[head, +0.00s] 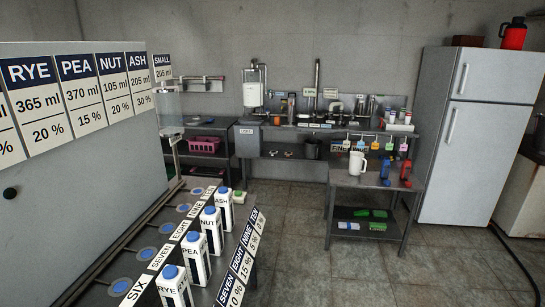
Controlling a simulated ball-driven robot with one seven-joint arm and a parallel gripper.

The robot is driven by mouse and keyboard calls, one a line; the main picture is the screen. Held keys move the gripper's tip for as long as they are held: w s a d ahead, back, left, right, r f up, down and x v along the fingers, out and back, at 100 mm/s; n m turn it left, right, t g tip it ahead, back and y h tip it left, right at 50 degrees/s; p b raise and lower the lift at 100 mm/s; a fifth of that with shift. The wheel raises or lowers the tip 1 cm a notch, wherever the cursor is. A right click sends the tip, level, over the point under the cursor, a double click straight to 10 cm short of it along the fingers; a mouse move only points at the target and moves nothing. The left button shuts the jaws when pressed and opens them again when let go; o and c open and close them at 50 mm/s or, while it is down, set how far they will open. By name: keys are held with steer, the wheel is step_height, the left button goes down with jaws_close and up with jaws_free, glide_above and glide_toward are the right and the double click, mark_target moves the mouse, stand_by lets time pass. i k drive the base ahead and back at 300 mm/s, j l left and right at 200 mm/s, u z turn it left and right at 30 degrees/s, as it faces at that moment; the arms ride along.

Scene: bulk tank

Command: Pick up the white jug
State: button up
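The white jug (356,163) stands upright on the top of a grey metal table (342,181), right of the middle of the head view. Its handle side is hard to make out at this size. Nothing hides it from this camera. My gripper is not in this view.
Blue and red tools (405,173) stand right of the jug. Small coloured tags (376,146) hang behind it. A white fridge (470,140) is at right, a grey tank (90,150) at left with labelled cartons (195,258). The floor (300,235) before the table is clear.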

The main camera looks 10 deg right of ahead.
mark_target(357, 158)
steer(key=i+l+z, duration=0.35)
steer(key=i, duration=0.55)
steer(key=i+z, duration=0.35)
steer(key=i, duration=0.55)
steer(key=i+l+u, duration=0.1)
steer(key=i+u, duration=0.2)
steer(key=i, duration=0.3)
steer(key=i+l+u, duration=0.25)
steer(key=i, duration=0.35)
steer(key=i+l+u, duration=0.3)
steer(key=i, duration=0.3)
steer(key=i+l+u, duration=0.3)
steer(key=i+l, duration=0.2)
